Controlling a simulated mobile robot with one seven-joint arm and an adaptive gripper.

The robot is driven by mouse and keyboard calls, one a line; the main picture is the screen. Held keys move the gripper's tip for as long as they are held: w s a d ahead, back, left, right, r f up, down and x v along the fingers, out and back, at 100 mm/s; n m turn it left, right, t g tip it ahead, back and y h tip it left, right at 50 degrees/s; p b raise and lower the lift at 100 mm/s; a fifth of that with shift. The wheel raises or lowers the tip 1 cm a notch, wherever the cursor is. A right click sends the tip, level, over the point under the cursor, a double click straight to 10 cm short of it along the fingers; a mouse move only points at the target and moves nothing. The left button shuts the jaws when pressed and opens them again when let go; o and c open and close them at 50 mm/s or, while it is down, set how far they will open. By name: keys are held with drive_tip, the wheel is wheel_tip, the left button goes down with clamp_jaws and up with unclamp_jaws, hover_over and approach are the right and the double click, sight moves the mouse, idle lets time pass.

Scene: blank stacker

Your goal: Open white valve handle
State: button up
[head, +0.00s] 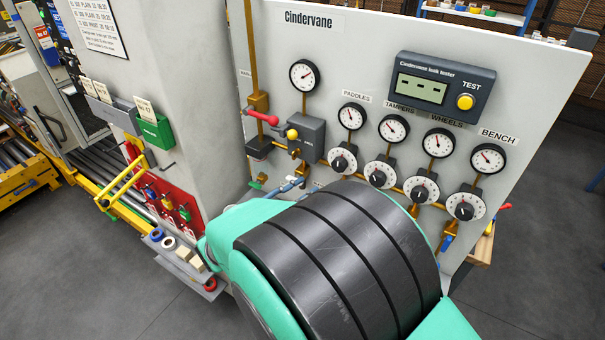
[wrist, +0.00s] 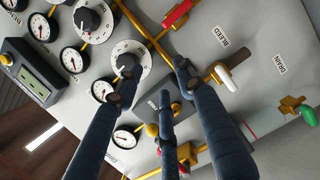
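The white valve handle (wrist: 226,80) shows in the wrist view on a brass fitting, on the grey panel below the BLEED label. It lies just right of my gripper's rightmost fingertip, with a small visible gap in the picture. My gripper (wrist: 155,77) has its dark fingers spread apart, with nothing held between them. The fingers point at the panel near a brass pipe and a dial knob. In the head view my teal and black arm covers the lower panel, and I cannot make out the gripper or the white handle there.
A red handle (wrist: 178,12) and a green handle (wrist: 309,115) by the DRAIN label sit near the white one. Gauges and dial knobs (head: 380,173) line the panel (head: 545,75). A red lever (head: 262,117) stands out at its left. Open floor (head: 545,220) lies right.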

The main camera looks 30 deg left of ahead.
drive_tip(key=s+a+f+n+t+y, duration=0.1)
drive_tip(key=s+a+f+y, duration=0.3)
drive_tip(key=a, duration=0.5)
wheel_tip(320, 180, down, 3)
drive_tip(key=shift+s+f+n, duration=0.15)
drive_tip(key=shift+s+n, duration=0.65)
drive_tip(key=shift+s, duration=0.45)
drive_tip(key=shift+w, duration=0.1)
drive_tip(key=w+b, duration=0.1)
drive_tip(key=w, duration=1.2)
drive_tip(key=shift+w, duration=0.3)
clamp_jaws()
